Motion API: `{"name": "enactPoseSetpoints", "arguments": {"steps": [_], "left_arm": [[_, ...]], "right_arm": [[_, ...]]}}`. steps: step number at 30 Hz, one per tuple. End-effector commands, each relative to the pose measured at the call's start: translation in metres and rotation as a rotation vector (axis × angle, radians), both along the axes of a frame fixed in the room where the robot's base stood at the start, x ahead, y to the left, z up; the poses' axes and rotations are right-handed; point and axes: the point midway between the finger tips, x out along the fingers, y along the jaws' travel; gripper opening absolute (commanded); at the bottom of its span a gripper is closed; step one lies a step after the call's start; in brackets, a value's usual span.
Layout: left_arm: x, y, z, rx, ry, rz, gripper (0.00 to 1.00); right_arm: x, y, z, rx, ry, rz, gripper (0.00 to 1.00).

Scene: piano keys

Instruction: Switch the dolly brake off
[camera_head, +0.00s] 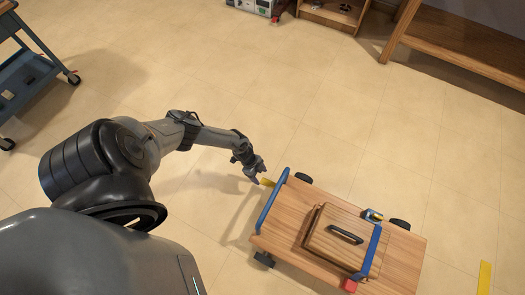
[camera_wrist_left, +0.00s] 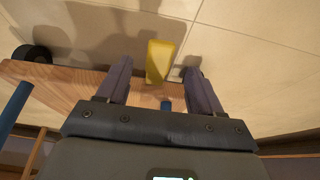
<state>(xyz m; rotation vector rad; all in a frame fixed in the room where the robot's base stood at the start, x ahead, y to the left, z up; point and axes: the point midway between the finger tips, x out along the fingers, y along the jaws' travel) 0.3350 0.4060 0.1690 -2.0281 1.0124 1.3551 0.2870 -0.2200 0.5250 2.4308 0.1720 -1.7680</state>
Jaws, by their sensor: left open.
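The dolly (camera_head: 405,262) is a low wooden platform on dark wheels, at the lower right of the head view. A yellow pedal (camera_head: 267,182), which looks like its brake, sticks out at its near-left end; it also shows in the left wrist view (camera_wrist_left: 160,60). My left gripper (camera_head: 256,172) is open beside the pedal. In the left wrist view the two fingers (camera_wrist_left: 157,72) stand on either side of the pedal, with gaps visible. Whether they touch it or how high they are above it, I cannot tell. My right gripper is not in view.
A blue bar (camera_head: 271,205) edges the dolly's left end. A blue cart (camera_head: 28,80) stands upper left. The floor between is clear.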

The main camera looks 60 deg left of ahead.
Motion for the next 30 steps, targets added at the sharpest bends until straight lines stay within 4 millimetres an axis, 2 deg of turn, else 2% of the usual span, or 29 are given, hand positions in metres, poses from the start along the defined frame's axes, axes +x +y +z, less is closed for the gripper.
{"name": "enactPoseSetpoints", "arguments": {"steps": [1,9,23,26,30], "left_arm": [[0.002,-0.003,-0.014,0.0,0.0,0.0,0.66],[0.009,-0.011,-0.038,0.001,0.0,0.0,0.66],[0.011,-0.014,-0.043,0.0,0.0,-0.001,0.66],[0.011,-0.014,-0.043,0.0,0.0,-0.001,0.54],[0.011,-0.014,-0.043,0.0,0.0,-0.001,0.32]], "right_arm": [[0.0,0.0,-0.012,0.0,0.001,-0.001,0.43],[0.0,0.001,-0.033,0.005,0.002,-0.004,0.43],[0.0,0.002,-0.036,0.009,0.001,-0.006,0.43],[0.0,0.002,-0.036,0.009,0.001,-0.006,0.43],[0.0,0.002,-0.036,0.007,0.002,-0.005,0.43]]}}
